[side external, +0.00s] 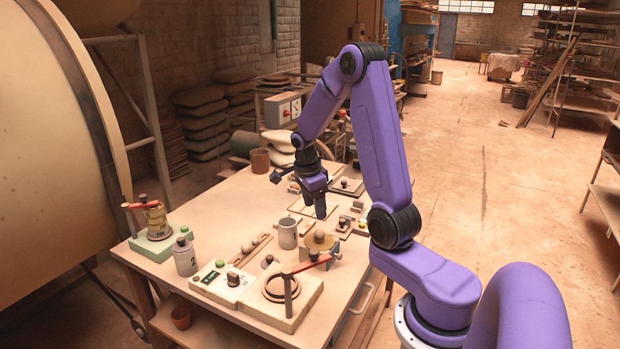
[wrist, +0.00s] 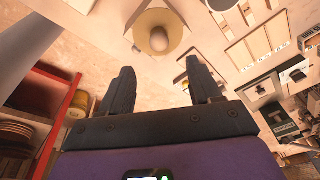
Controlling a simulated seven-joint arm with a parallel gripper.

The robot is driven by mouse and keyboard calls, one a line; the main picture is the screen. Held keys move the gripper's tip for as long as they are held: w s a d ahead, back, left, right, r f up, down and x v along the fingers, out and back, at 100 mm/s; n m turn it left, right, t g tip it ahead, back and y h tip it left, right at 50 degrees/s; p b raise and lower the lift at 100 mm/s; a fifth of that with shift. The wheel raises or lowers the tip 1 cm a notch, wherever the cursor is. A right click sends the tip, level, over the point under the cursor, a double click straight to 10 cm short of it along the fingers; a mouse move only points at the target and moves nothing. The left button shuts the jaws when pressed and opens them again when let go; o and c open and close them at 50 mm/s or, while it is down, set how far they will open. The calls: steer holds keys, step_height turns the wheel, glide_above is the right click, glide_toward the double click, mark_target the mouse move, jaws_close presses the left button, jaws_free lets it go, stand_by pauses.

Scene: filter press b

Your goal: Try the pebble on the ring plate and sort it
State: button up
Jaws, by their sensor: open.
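My gripper (side external: 299,193) is open and empty above the far half of the table; its two fingers also show in the wrist view (wrist: 160,68). A round yellow-tan disc (wrist: 180,20) with a rounded brown knob or pebble (wrist: 158,39) in its middle lies ahead of the fingertips, apart from them. A pale plate with a dark ring (side external: 270,287) and a red lever (side external: 307,265) sits at the front. I cannot tell for certain which item is the pebble.
A grey mug (side external: 288,236), a narrow tray with small rounded pieces (side external: 240,259), a white box (side external: 221,285) and a grey bottle (side external: 185,260) crowd the front. A green-based clamp stand (side external: 153,246) is at left. The table's back left (side external: 215,203) is clear.

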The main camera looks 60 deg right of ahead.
step_height(320, 180, up, 9)
steer(key=a, duration=0.1)
steer(key=shift+w+a, duration=0.3)
steer(key=shift+a+f, duration=0.1)
stand_by(0.5)
steer(key=s+a+n+t+y, duration=0.1)
steer(key=s+a+n, duration=0.2)
steer(key=a+n, duration=1.55)
steer(key=s+a+f+n, duration=0.1)
steer(key=s+a+n, duration=0.3)
steer(key=s+n, duration=0.5)
steer(key=s+a+f+n+y, duration=0.1)
steer(key=s+a+n, duration=0.3)
steer(key=s+n, duration=0.5)
steer(key=shift+s+n, duration=0.25)
steer(key=shift+n, duration=0.4)
steer(key=shift+w, duration=0.1)
